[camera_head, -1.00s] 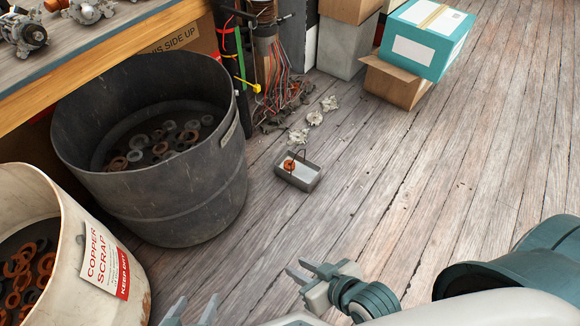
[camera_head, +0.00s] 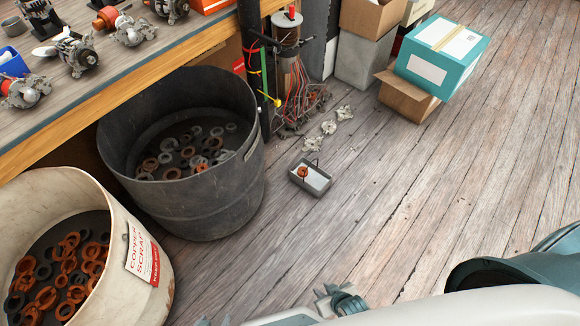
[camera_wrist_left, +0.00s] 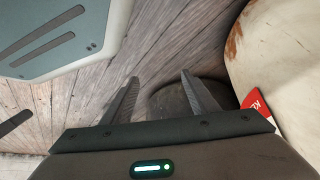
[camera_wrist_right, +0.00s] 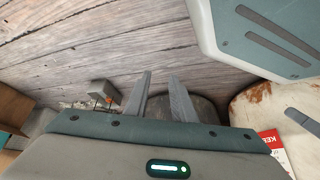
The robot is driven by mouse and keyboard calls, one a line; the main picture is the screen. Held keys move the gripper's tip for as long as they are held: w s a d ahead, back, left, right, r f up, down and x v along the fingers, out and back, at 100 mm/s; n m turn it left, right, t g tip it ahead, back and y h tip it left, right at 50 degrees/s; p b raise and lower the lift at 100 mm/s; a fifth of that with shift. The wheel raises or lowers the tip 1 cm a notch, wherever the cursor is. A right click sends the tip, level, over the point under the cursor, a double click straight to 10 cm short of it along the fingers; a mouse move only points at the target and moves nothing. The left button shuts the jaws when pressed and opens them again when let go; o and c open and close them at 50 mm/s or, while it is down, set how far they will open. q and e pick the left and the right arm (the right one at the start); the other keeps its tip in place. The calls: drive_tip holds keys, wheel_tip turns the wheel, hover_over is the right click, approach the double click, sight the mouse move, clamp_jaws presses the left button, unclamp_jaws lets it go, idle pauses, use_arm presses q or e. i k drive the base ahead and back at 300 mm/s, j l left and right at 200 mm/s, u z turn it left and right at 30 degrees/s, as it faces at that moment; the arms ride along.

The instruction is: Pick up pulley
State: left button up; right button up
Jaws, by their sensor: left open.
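I cannot single out the pulley with certainty. A large dark tub (camera_head: 205,212) holds several grey and rusty rings (camera_head: 187,151). Alternator parts (camera_head: 78,52) lie on the workbench. My left gripper (camera_wrist_left: 159,77) is open and empty; only its fingertips show at the bottom edge of the head view. My right gripper (camera_wrist_right: 161,76) has its fingers apart with nothing between them. It is low in the head view (camera_head: 325,294), in front of the tray and apart from it.
A cream copper scrap bin (camera_head: 118,285) with rusty rings stands at lower left. The workbench edge (camera_head: 140,75) runs above the tub. Wires (camera_head: 300,105), pale crumpled pieces (camera_head: 328,127) and boxes (camera_head: 443,57) are behind the tray.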

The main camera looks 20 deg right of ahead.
sight(300, 174)
drive_tip(key=i+l+u, duration=0.1)
drive_tip(key=u, duration=0.25)
drive_tip(key=l+u, duration=0.35)
drive_tip(key=i+l+u, duration=0.2)
drive_tip(key=l, duration=0.5)
drive_tip(key=l+u, duration=0.2)
drive_tip(key=l, duration=0.45)
drive_tip(key=l+u, duration=0.1)
drive_tip(key=l, duration=2.9)
